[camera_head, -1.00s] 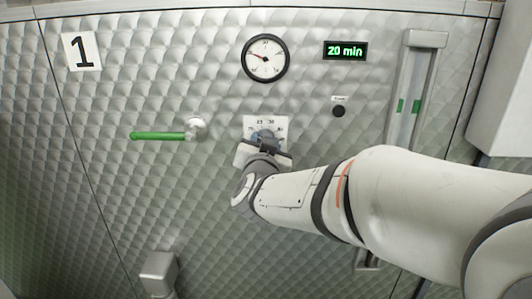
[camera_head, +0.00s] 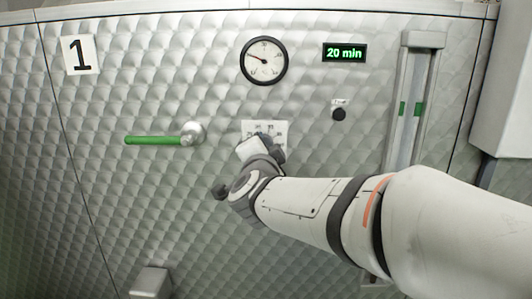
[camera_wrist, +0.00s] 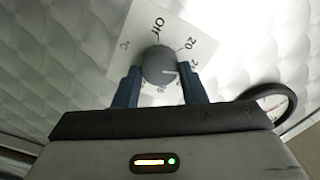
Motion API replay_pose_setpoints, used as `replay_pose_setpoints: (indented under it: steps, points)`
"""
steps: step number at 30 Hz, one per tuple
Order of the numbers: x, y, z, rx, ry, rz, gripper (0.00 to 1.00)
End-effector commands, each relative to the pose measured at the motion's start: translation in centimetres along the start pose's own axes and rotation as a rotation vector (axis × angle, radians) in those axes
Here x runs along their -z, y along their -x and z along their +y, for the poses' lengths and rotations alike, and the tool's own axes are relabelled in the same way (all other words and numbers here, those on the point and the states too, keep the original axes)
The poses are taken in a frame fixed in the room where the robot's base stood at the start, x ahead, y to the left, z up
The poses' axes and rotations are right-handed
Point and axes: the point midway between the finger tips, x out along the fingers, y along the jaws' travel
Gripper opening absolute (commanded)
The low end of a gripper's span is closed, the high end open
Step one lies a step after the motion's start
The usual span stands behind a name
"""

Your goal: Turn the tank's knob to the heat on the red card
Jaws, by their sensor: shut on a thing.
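The tank's knob (camera_wrist: 156,62) is round and grey in the wrist view, with a short pale mark on its face toward the lower right. It sits on a white dial plate (camera_wrist: 136,30) with "20" and other, partly hidden numbers. The same plate (camera_head: 250,127) shows in the head view, where my gripper covers the knob. My gripper (camera_wrist: 160,74) is shut on the knob, one blue finger on each side. In the head view my gripper (camera_head: 266,142) is tilted against the plate's lower part. No red card is in view.
On the quilted metal tank wall are a round gauge (camera_head: 264,61), a "20 min" display (camera_head: 345,53), a small black button (camera_head: 339,114) and a green lever (camera_head: 153,140) left of my gripper. A sight tube (camera_head: 410,107) stands at the right. A "1" sign (camera_head: 80,55) is upper left.

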Motion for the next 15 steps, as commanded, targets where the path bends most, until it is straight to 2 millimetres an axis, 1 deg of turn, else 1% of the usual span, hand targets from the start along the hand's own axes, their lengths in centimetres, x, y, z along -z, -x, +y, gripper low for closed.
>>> replay_pose_setpoints:
  steps: [14, 15]
  points:
    - [-0.02, 0.00, 0.10, -0.002, -0.017, -0.001, 0.15]
    - [-0.02, 0.00, 0.10, -0.002, -0.017, -0.001, 0.38]
